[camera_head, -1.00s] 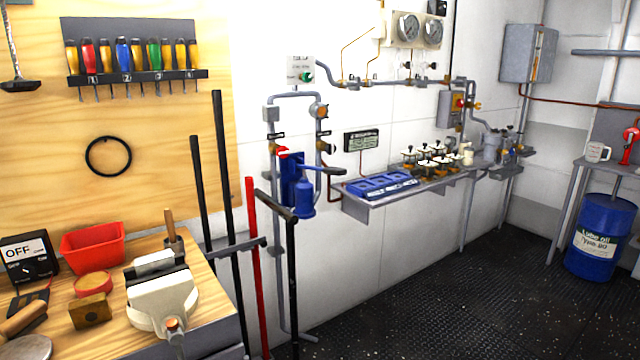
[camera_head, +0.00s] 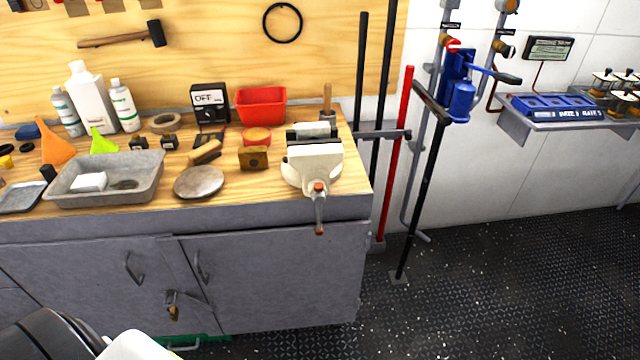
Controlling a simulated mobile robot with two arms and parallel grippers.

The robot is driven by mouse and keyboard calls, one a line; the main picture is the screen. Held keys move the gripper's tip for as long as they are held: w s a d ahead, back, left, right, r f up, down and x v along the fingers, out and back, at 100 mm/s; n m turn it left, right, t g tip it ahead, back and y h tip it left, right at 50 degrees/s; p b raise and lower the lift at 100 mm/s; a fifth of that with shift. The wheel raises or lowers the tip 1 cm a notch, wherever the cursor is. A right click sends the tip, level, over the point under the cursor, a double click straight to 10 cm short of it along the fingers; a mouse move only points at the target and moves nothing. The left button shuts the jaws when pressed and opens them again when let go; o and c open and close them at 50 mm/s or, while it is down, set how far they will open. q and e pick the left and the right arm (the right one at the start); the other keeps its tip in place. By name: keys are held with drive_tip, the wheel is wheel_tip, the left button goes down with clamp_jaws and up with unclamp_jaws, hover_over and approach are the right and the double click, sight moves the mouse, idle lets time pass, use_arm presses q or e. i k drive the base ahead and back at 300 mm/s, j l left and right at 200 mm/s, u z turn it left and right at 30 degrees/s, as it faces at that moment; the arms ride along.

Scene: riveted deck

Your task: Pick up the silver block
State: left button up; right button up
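A small light silver-grey block (camera_head: 312,130) shows at the top of the white bench vise (camera_head: 313,165), by its dark jaws. I cannot tell how firmly the jaws hold it. The vise stands at the right end of the wooden workbench (camera_head: 240,198), its handle hanging over the front edge. Neither of my grippers is in view; only a black and white part of what looks like my own body shows at the bottom left.
Left of the vise are a brass block (camera_head: 253,158), a red bin (camera_head: 261,104), a brush (camera_head: 205,152) and a grey tray (camera_head: 105,180). A wooden-handled tool (camera_head: 327,104) stands behind the vise. Bars (camera_head: 395,165) stand at right. The dark floor (camera_head: 480,285) is clear.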

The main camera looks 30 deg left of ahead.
sight(308, 131)
drive_tip(key=i+u, duration=0.1)
drive_tip(key=u, duration=0.3)
drive_tip(key=i+j+u, duration=0.1)
drive_tip(key=u, duration=0.3)
drive_tip(key=i+l+u, duration=0.2)
drive_tip(key=u, duration=0.15)
drive_tip(key=i+l+u, duration=0.1)
drive_tip(key=l+u, duration=0.3)
drive_tip(key=i+l+u, duration=0.1)
drive_tip(key=l+u, duration=0.6)
drive_tip(key=i+l, duration=0.05)
drive_tip(key=l, duration=0.05)
